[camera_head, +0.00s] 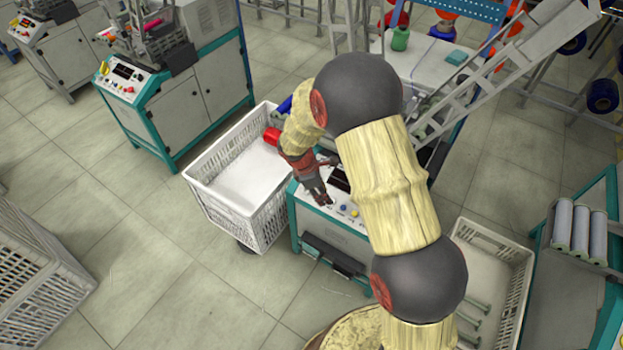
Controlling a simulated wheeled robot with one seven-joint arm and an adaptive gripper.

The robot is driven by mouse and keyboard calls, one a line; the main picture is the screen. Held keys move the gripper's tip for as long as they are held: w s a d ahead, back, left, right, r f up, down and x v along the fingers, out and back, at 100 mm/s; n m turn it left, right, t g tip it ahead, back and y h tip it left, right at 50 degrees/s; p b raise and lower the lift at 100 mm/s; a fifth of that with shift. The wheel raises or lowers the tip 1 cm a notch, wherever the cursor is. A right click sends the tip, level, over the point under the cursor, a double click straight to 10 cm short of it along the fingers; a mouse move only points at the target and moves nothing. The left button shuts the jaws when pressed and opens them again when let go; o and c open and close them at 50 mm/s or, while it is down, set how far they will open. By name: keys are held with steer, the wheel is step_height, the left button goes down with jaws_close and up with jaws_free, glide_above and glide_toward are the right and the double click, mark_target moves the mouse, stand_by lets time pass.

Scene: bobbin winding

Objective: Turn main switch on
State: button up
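The near machine's white control panel (342,211) has a teal edge, a dark display (341,180) and several small coloured buttons, including a blue one (343,210) and a yellow one (354,213). My gripper (323,197), reddish and dark, points down over the left part of this panel. I cannot tell whether it touches the panel. It covers part of the panel's left side, and I cannot make out the main switch there. My arm hides the panel's right side. The fingers are too small to tell their opening.
A white crate (215,205) on wheels stands left of the machine, and another crate (505,250) lies to the right.

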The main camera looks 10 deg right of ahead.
steer(key=w+f+n+t, duration=0.1)
steer(key=w+f+n, duration=0.5)
steer(key=f, duration=0.1)
steer(key=w+n, duration=0.2)
steer(key=w+a+r+n+t, duration=0.1)
steer(key=w+n, duration=0.1)
steer(key=w, duration=0.1)
steer(key=w+n+t, duration=0.1)
steer(key=w+n, duration=0.1)
steer(key=shift+w+a+r+n, duration=0.2)
steer(key=shift+a+r+n, duration=0.1)
steer(key=shift+a+r, duration=0.05)
steer(key=shift+w+d+f+n+b, duration=0.35)
steer(key=shift+w+f+n+b, duration=0.2)
steer(key=shift+f, duration=0.6)
steer(key=shift+w+d+f+n+b, duration=0.3)
steer(key=shift+w+f+n+b, duration=0.25)
steer(key=shift+f, duration=0.6)
steer(key=shift+w+d+f+n+b, duration=0.35)
steer(key=shift+w+f+n, duration=0.25)
steer(key=shift+f, duration=0.55)
steer(key=shift+s, duration=0.1)
steer(key=c, duration=0.8)
jaws_close()
